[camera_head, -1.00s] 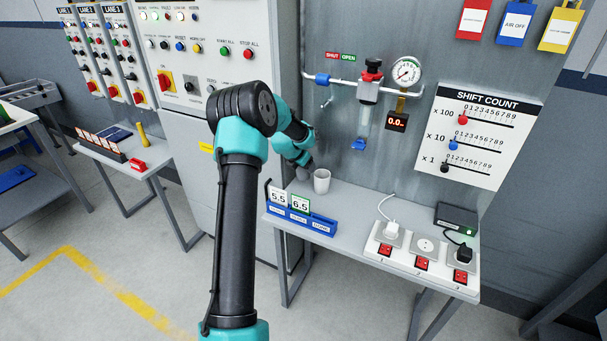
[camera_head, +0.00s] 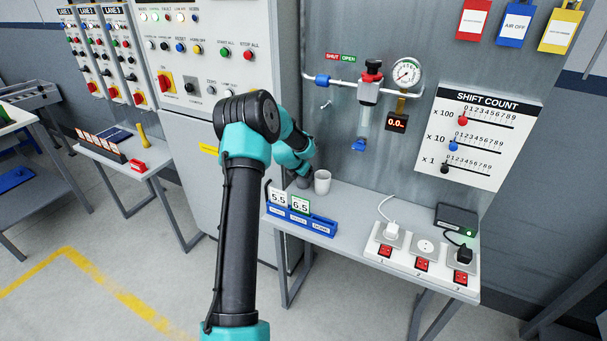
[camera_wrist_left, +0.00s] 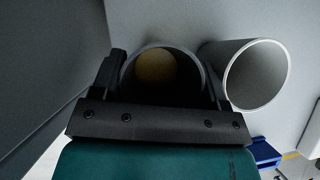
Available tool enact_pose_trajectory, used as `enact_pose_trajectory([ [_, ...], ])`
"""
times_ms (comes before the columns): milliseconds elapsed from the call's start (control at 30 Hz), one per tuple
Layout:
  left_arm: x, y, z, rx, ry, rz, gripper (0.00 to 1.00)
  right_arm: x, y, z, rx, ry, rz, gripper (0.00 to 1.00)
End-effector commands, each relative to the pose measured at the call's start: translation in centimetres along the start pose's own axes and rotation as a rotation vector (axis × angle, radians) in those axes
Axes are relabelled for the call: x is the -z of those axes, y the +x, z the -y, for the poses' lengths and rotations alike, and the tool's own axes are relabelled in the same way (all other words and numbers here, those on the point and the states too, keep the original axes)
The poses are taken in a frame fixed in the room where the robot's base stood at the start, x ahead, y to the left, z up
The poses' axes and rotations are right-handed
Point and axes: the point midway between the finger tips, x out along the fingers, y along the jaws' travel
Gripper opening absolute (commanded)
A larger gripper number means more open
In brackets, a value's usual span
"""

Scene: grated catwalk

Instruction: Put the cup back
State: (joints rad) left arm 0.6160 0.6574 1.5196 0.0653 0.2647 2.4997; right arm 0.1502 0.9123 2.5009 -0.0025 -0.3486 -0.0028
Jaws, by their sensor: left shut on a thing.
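My left gripper (camera_wrist_left: 168,88) is shut on a grey round cup (camera_wrist_left: 192,64), with a finger on each side of it. A yellow-brown round patch shows inside the cup; I cannot tell what it is. In the head view my left gripper (camera_head: 304,180) is at the back left of the small grey table, mostly hidden by my arm. A white cup (camera_head: 322,182) stands upright just right of it; it also shows in the left wrist view (camera_wrist_left: 258,78), close beside the held cup. I cannot tell whether the held cup touches the table. My right gripper is out of view.
A blue holder (camera_head: 303,222) with number cards stands at the table's front left. A power strip with sockets (camera_head: 422,250) and a dark box (camera_head: 456,217) are at the right. The grey table's middle (camera_head: 352,208) is clear. A pipe and gauge (camera_head: 407,72) hang above.

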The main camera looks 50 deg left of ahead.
Motion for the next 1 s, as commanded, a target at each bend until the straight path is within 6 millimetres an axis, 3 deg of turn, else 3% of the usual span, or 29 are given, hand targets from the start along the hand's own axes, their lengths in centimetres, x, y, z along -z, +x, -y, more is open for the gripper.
enact_pose_trajectory([
  [67, 0.1, 0.2, 0.0, 0.000, -0.001, 0.000, 0.42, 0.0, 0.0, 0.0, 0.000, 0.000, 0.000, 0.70],
  [100, 0.1, 0.2, 0.0, 0.000, -0.001, 0.000, 0.69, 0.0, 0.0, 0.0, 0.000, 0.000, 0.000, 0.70],
  [200, 0.1, 0.2, 0.0, 0.000, -0.001, 0.000, 0.78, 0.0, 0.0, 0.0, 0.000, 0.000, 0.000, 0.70],
  [467, 0.1, 0.1, 0.0, 0.000, 0.000, 0.000, 0.78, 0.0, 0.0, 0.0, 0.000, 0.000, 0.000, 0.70],
  [667, -0.1, -1.0, 0.0, -0.001, 0.000, 0.001, 0.78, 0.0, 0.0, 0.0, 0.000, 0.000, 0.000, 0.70],
  [1000, -0.1, -6.3, -0.1, -0.001, -0.001, 0.001, 0.78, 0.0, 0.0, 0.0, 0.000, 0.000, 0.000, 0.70],
])
